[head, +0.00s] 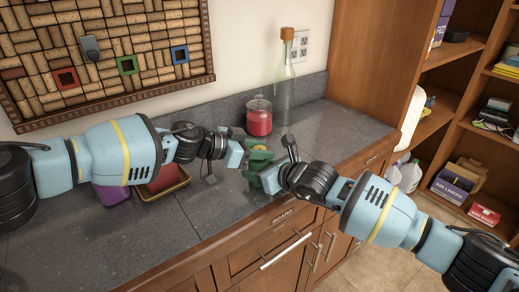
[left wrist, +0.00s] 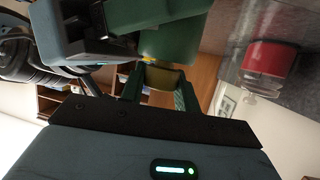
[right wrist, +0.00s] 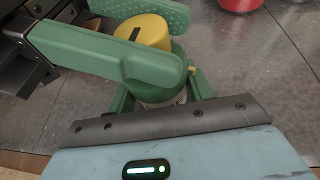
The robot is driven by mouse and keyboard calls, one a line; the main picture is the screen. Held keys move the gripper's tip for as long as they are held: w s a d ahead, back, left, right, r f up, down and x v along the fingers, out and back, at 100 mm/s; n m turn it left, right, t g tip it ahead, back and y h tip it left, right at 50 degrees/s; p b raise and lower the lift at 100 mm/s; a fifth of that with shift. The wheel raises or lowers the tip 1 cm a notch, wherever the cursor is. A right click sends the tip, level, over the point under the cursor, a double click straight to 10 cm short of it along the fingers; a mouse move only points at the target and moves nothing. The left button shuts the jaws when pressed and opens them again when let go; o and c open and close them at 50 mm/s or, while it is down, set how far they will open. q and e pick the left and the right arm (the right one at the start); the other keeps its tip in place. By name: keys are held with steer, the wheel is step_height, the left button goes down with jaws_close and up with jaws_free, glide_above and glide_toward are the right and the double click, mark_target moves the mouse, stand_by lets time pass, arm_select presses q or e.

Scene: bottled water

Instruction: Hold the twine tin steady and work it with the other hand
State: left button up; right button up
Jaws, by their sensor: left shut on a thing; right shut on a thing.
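The twine tin has a yellow top with a dark slot (right wrist: 146,27) and a darker body below it, partly seen in the right wrist view. In the left wrist view, its yellow part (left wrist: 164,78) lies between my left gripper's green fingers. My left gripper (head: 258,157) is shut on the yellow top. My right gripper (head: 264,180) is shut on the body, lower down. In the right wrist view, the left gripper's fingers lie on both sides of the top. In the head view the fingers hide most of the tin.
A red-filled glass jar (head: 259,122) and a corked glass bottle (head: 284,85) stand behind the grippers on the grey counter (head: 320,128). A yellow-rimmed tray (head: 181,182) holding something red and a purple item (head: 111,194) lie beneath my left arm. A cork board (head: 110,50) hangs behind.

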mark_target(259, 148)
arm_select(q)
steer(key=shift+w+r+m+g+h, duration=0.1)
steer(key=shift+m+g+h, duration=0.25)
steer(key=shift+m+g, duration=0.7)
steer(key=shift+w+m+g+h, duration=0.1)
steer(key=shift+m+g+h, duration=0.25)
steer(key=shift+m+g, duration=0.7)
steer(key=shift+s+g, duration=0.15)
steer(key=shift+g, duration=0.35)
steer(key=o, duration=0.7)
step_height(259, 148, up, 10)
steer(key=shift+f, duration=0.1)
